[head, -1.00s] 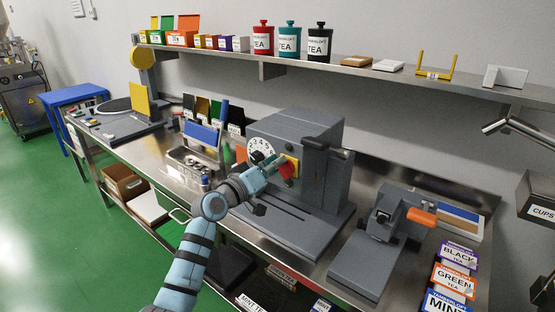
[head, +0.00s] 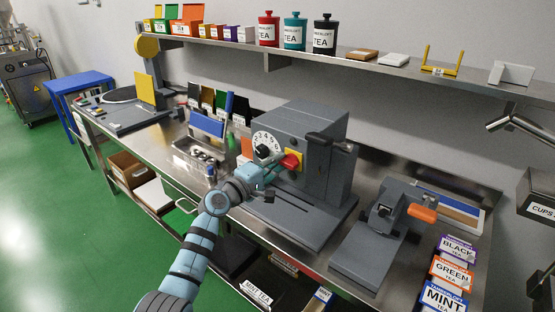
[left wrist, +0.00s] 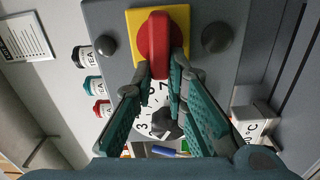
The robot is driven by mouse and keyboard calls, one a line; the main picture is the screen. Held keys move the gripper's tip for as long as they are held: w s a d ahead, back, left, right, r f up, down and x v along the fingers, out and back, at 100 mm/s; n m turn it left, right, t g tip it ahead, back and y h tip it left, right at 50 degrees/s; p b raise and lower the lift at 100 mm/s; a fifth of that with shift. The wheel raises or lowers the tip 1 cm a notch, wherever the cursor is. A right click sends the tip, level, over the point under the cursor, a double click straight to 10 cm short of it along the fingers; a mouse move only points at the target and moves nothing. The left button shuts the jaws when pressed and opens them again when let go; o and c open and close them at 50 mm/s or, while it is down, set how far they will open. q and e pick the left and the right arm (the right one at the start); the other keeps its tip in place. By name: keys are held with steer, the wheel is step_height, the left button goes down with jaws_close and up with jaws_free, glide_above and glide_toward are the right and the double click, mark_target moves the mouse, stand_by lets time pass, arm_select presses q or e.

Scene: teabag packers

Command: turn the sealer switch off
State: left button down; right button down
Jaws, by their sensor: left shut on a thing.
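The sealer (head: 305,125) is a grey box-shaped machine on the steel bench. Its front carries a red switch knob (head: 291,161) on a yellow plate (head: 299,156). A white numbered dial (head: 264,139) with a black knob sits to the left. My left gripper (head: 282,167) is at the switch. In the left wrist view, its fingers (left wrist: 161,68) are shut on the near end of the red knob (left wrist: 154,35), which stands roughly upright in that picture over the yellow plate (left wrist: 134,22). The fingers hide the knob's sides. My right gripper is not in view.
A second grey device with an orange handle (head: 422,214) stands to the right. Tea boxes (head: 445,295) lie near the front right. A rack with a blue panel (head: 207,125) stands left of the sealer. A shelf (head: 345,58) with tea canisters runs above.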

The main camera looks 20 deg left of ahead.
arm_select(q)
steer(key=shift+f+n, duration=0.25)
steer(key=shift+n, duration=0.25)
steer(key=c, duration=1.6)
jaws_free()
steer(key=shift+r, duration=0.1)
steer(key=v, duration=1.2)
